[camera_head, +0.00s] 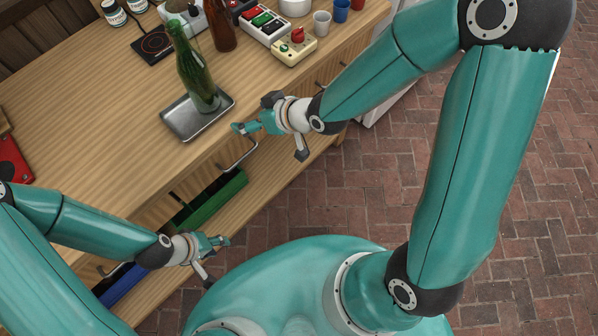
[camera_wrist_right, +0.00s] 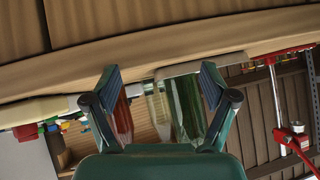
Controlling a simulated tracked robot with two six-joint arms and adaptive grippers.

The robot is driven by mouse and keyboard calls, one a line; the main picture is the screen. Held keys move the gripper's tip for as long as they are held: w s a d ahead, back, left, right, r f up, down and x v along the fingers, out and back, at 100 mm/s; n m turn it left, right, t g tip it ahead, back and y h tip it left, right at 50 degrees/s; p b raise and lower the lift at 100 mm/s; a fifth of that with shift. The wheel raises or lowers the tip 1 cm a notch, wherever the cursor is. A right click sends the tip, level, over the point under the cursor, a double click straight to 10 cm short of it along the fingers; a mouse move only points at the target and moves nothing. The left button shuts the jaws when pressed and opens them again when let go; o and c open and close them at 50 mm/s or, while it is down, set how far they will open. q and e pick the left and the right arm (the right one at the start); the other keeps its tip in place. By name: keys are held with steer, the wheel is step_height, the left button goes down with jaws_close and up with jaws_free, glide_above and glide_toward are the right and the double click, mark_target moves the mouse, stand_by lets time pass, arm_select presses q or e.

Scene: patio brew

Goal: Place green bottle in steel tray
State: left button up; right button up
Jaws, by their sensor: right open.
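The green bottle (camera_head: 197,75) stands upright with its base inside the steel tray (camera_head: 180,127), towards the tray's right end. The tray lies on the wooden counter near its front edge. My right gripper (camera_head: 243,127) is open and empty, just right of the tray and apart from the bottle. In the right wrist view the bottle (camera_wrist_right: 188,105) shows beyond the open fingers (camera_wrist_right: 160,95), with the tray's edge (camera_wrist_right: 205,65) at its base. My left gripper (camera_head: 222,241) is low in front of the counter, away from the bottle; its finger opening is too small to judge.
A brown bottle (camera_head: 221,25) stands behind the green one. A control box with a red knob (camera_head: 295,46), cups (camera_head: 321,23) and a black scale (camera_head: 153,44) are farther back. A green bin (camera_head: 208,200) sits on the lower shelf. The counter left of the tray is clear.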

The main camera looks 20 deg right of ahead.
steer(key=s+d+f+m+g+h, duration=0.1)
steer(key=s+d+f+m+g, duration=0.1)
steer(key=s+f, duration=0.7)
steer(key=s+d+f+m+g, duration=0.2)
steer(key=s+f+m+g, duration=0.2)
steer(key=s+f, duration=0.5)
step_height(320, 180, down, 4)
steer(key=shift+f+g+h, duration=0.15)
steer(key=shift+g+h, duration=0.25)
steer(key=shift+g, duration=0.5)
steer(key=shift+w, duration=0.1)
